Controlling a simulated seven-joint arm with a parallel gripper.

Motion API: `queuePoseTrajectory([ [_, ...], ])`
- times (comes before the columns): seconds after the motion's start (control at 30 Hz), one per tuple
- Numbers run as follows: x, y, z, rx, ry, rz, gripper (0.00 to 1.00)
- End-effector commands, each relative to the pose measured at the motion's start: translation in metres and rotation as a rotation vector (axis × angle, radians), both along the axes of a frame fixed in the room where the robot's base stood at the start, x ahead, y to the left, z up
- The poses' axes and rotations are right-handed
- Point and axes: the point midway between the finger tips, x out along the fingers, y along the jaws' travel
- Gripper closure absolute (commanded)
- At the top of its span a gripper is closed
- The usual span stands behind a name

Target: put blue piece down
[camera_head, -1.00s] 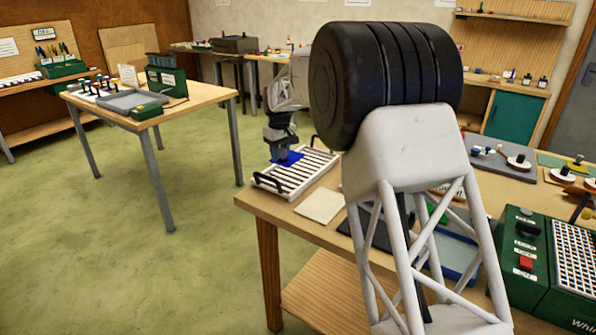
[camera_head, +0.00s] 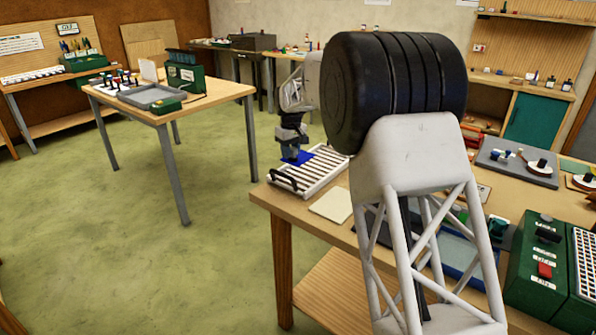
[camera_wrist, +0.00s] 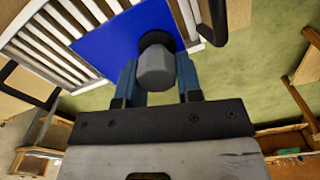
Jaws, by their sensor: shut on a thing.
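The blue piece (camera_wrist: 108,52) is a flat blue sheet with a grey knob (camera_wrist: 155,65) standing on it. My gripper (camera_wrist: 155,82) is shut on the knob, one finger on each side. In the head view my gripper (camera_head: 292,148) is over the white slatted rack (camera_head: 312,181), and the blue piece (camera_head: 304,156) shows under it. In the wrist view the blue piece lies against or just over the slats; I cannot tell whether it touches them. Part of the knob is hidden by the fingers.
The rack has dark handles (camera_head: 283,179) and stands near the workbench's left edge. A cream pad (camera_head: 331,205) lies in front of it. A blue tray (camera_head: 462,250) and a green machine (camera_head: 548,268) are to the right. My arm hides the middle of the bench.

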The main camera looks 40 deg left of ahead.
Motion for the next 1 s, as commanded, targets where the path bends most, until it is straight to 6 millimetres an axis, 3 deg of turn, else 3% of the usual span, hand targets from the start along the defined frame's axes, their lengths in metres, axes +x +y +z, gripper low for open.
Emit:
queuePoseTrajectory([
  [0.3,0.000,0.000,-0.040,0.000,0.000,0.000,0.88],
  [0.77,0.000,0.000,-0.047,0.000,0.000,0.000,0.88],
  [1.0,0.000,0.000,-0.069,-0.001,0.000,0.000,0.88],
])
